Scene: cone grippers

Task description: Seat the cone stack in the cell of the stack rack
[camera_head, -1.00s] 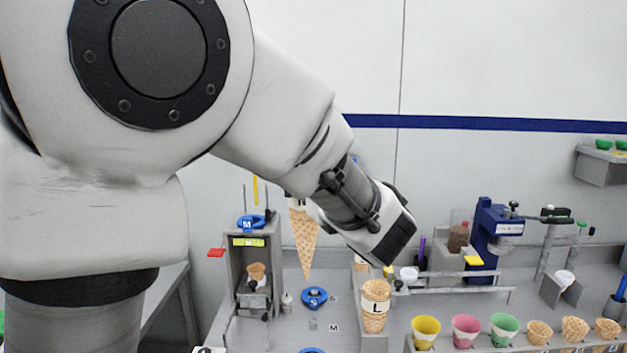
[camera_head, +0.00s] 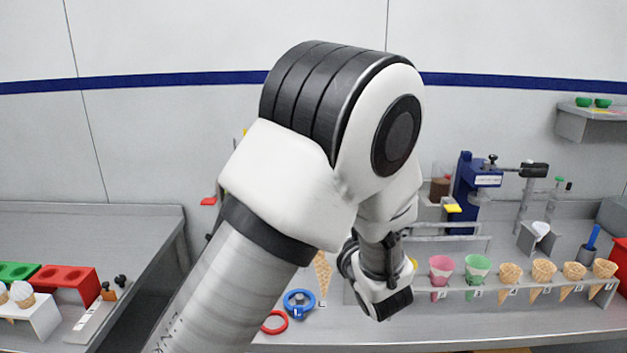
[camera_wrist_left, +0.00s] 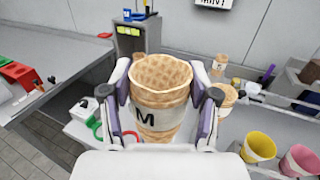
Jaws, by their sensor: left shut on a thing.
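My left gripper (camera_wrist_left: 166,98) is shut on a cone stack (camera_wrist_left: 160,122) with a white band marked M. In the left wrist view the stack's open rim faces the camera and a finger presses on each side. Another tan cone stack (camera_wrist_left: 229,96) stands just beyond the right-hand finger in the wrist view. I cannot make out the stack rack's cell. My right gripper is not in view.
A rail of cones holds a pink cup (camera_head: 441,270), a green cup (camera_head: 478,268) and several waffle cones. A blue press (camera_head: 478,182) stands behind. A blue ring (camera_head: 299,303) and a red ring (camera_head: 275,322) lie left of my gripper.

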